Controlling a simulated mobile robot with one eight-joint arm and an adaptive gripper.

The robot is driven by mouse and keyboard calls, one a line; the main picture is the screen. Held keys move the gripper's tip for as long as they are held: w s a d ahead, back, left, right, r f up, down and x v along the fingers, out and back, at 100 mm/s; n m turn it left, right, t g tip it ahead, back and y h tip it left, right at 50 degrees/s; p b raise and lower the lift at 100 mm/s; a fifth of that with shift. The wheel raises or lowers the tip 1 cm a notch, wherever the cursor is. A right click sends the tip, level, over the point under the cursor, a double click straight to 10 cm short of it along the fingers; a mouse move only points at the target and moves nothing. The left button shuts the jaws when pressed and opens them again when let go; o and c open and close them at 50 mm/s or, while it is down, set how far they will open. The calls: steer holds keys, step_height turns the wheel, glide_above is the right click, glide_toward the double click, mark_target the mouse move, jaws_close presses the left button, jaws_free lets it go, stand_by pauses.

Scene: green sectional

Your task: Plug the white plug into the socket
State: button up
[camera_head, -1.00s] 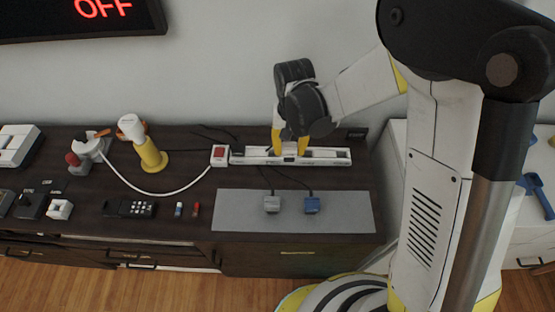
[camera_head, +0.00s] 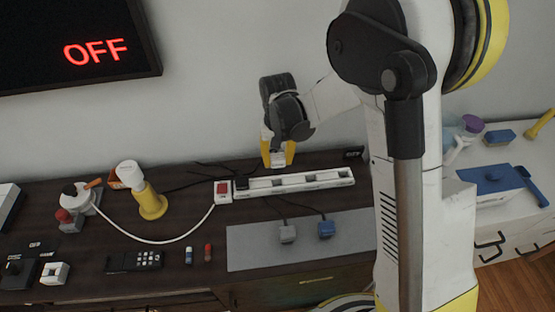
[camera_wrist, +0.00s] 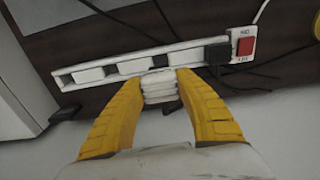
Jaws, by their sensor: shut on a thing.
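My gripper (camera_head: 278,153) has its yellow fingers shut on the white plug (camera_head: 279,160), and holds it above the back edge of the power strip. In the wrist view the white plug (camera_wrist: 160,88) sits between the fingertips, close to the strip in the picture. The white power strip (camera_head: 300,188) lies on the dark cabinet top with several outlets in a row and a red switch (camera_head: 223,188) at its left end. It also shows in the wrist view (camera_wrist: 183,57), where a black plug (camera_wrist: 216,52) appears seated nearest the switch. Any contact between plug and strip cannot be told.
A grey plug (camera_head: 287,233) and a blue plug (camera_head: 326,228) lie on a grey mat (camera_head: 255,250) in front of the strip. A yellow and white lamp-like object (camera_head: 149,198) stands left. The wall is close behind. A display (camera_head: 80,50) reads OFF.

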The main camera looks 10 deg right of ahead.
steer(key=b, duration=0.4)
glide_above(277, 178)
steer(key=s, duration=0.2)
steer(key=shift+w+f, duration=0.2)
steer(key=shift+f, duration=2.6)
steer(key=shift+f+b, duration=2)
steer(key=shift+b, duration=0.1)
steer(key=o, duration=1.3)
step_height(277, 178, up, 12)
